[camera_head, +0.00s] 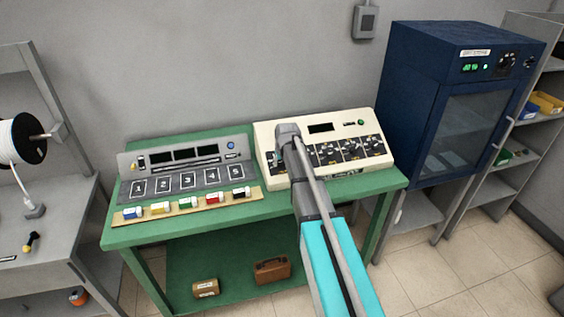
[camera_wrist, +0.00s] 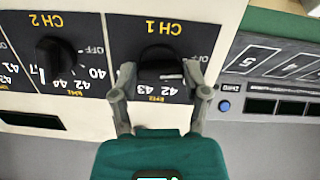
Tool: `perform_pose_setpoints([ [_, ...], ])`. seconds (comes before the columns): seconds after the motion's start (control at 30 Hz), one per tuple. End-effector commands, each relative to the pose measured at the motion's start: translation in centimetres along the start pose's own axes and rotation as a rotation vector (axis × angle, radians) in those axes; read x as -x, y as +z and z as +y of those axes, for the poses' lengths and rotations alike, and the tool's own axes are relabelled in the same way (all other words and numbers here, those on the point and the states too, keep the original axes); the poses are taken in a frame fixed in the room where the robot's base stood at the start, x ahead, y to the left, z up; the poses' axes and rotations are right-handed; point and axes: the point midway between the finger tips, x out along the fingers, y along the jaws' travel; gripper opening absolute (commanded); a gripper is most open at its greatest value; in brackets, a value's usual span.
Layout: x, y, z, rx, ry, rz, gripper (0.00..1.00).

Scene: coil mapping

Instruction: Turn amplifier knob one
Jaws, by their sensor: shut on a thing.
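The amplifier (camera_head: 273,135) is a cream box with a row of black knob panels, standing on the right half of the green bench. Knob one is the black dial under the CH 1 label; it shows upside down in the wrist view (camera_wrist: 160,60). My gripper (camera_wrist: 160,78) has one finger on each side of this knob and is shut on it. The numbers 42 and 43 show beside the knob; the fingers hide part of its scale. In the head view my arm and gripper (camera_head: 288,137) cover the CH 1 panel.
The CH 2 knob (camera_wrist: 53,57) sits close beside the gripped knob. A grey panel with numbered slots (camera_head: 188,180) stands left of the amplifier, with several coloured coils (camera_head: 188,203) before it. A blue cabinet (camera_head: 410,90) stands at the right.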

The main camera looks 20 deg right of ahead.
Motion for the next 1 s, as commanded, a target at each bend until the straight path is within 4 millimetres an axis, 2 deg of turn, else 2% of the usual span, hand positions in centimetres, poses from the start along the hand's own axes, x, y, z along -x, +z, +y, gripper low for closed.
perform_pose_setpoints([
  [0.27, -0.02, 0.01, -0.01, -0.132, -0.017, 0.000, 0.12],
  [0.7, -0.03, 0.05, 0.01, -0.471, -0.059, 0.000, 0.12],
  [1.0, -0.02, 0.04, -0.01, -0.628, -0.078, -0.001, 0.12],
])
